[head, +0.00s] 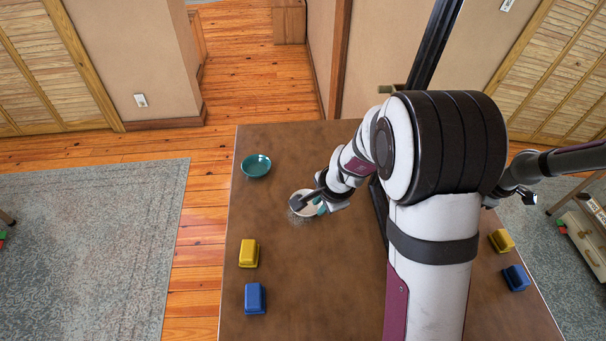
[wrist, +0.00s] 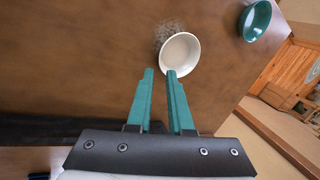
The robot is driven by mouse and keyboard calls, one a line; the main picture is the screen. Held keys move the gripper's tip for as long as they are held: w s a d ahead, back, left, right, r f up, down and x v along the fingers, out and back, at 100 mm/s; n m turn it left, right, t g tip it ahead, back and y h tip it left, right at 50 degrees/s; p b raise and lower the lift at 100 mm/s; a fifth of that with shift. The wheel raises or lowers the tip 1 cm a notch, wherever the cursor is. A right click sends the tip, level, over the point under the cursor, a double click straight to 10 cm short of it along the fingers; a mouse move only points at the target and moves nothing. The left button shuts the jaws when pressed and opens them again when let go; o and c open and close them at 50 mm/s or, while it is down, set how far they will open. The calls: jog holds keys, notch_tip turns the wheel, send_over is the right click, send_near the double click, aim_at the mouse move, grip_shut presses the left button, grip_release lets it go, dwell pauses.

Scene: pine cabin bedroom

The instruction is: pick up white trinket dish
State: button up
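The white trinket dish (wrist: 181,52) is a small round dish on the brown table, upright in the wrist view. In the head view the white dish (head: 306,209) is partly hidden by my gripper (head: 308,203). In the wrist view my gripper (wrist: 160,72) has two green fingers with a gap between them and nothing in it. The tip of the right finger overlaps the near rim of the dish. I cannot tell whether it touches.
A teal dish (head: 256,166) stands near the table's far left corner; it also shows in the wrist view (wrist: 255,21). Yellow (head: 249,253) and blue (head: 255,298) blocks sit on the left side, and another yellow (head: 501,241) and blue (head: 516,278) on the right. The table's (head: 310,275) front middle is clear.

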aim_at(315, 213)
jog(key=x, duration=0.8)
jog(key=shift+w+d+f, duration=0.25)
jog(key=shift+w+d, duration=0.05)
grip_shut()
jog(key=shift+r, duration=0.1)
dwell(0.7)
